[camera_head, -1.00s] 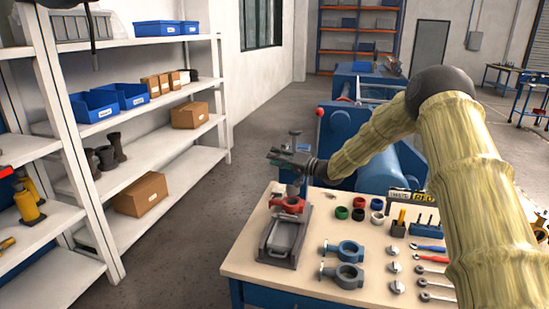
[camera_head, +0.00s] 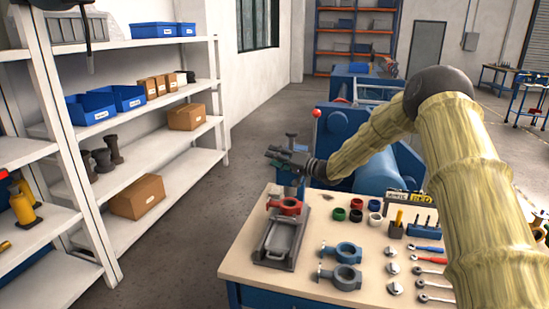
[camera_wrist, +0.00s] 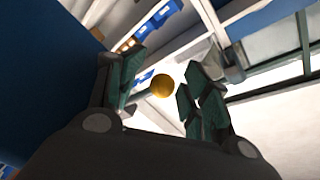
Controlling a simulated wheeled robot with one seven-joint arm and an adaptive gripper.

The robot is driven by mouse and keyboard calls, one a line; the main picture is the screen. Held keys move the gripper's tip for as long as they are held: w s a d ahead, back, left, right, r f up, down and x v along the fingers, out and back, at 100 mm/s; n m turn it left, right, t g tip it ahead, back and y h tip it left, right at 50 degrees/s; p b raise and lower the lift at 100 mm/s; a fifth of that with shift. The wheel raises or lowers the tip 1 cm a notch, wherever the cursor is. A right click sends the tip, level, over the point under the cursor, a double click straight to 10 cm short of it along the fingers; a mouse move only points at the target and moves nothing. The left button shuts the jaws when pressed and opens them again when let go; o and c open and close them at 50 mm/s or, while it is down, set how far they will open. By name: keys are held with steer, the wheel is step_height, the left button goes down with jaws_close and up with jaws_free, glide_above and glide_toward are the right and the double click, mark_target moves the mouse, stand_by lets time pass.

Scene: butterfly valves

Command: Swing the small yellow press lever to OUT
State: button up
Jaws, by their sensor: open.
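A yellow ball (camera_wrist: 162,86) shows in the wrist view in the gap between the two fingers. A red valve body (camera_head: 287,206) sits below, at the back of the grey press base (camera_head: 277,263).
The workbench (camera_head: 240,265) holds blue valve bodies (camera_head: 346,278), coloured rings (camera_head: 356,215) and several wrenches (camera_head: 432,283) right of the press. A blue machine (camera_head: 340,125) stands behind. White shelving (camera_head: 150,135) is at left, with open floor between it and the bench.

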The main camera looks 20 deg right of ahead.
steer(key=v, duration=0.7)
steer(key=shift+s+d, duration=0.2)
steer(key=shift+d, duration=0.05)
stand_by(0.3)
